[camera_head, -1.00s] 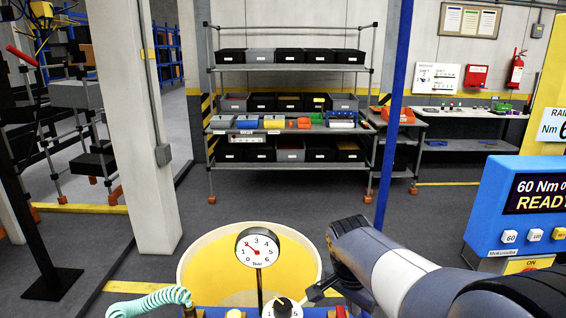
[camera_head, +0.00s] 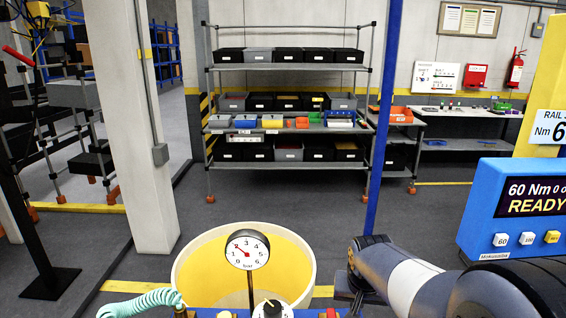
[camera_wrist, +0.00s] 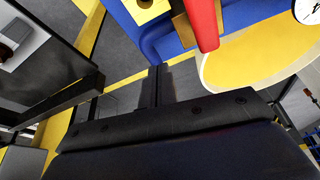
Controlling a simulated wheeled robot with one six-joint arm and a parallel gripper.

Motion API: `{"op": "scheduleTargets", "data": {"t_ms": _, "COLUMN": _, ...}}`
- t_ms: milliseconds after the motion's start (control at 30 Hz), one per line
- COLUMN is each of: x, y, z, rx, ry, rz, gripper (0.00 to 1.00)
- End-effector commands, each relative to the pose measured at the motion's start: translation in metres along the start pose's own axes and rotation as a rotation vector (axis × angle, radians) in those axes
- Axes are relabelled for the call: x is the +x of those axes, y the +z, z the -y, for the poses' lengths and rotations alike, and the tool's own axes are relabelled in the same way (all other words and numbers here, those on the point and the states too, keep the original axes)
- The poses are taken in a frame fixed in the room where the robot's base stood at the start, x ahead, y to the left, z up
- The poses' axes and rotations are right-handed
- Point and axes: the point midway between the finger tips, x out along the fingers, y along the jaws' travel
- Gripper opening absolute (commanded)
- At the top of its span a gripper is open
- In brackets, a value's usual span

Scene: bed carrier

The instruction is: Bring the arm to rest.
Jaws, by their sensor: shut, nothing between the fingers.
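My arm (camera_head: 410,278) reaches in from the lower right of the head view, bent at a dark joint. In the wrist view my gripper (camera_wrist: 159,72) is shut and empty, its two dark fingers together, pointing toward the top. In the head view the gripper is mostly hidden by the arm's end. It is right of a round black-and-white knob (camera_head: 271,309), apart from it.
A round pressure gauge (camera_head: 246,246) stands on a stem before a yellow-lined drum (camera_head: 311,285). A teal coiled hose (camera_head: 140,303) lies at lower left. A blue READY display unit (camera_head: 482,217) stands close to the arm's right. Shelving (camera_head: 290,68) is far behind.

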Motion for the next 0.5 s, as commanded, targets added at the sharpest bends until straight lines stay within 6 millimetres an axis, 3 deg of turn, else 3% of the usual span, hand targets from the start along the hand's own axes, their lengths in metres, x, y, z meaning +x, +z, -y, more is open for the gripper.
{"op": "scheduleTargets", "data": {"t_ms": 500, "x": 0.003, "y": -0.0067, "z": 0.0015, "rx": -0.127, "ry": -0.039, "rz": -0.007, "gripper": 0.0}}
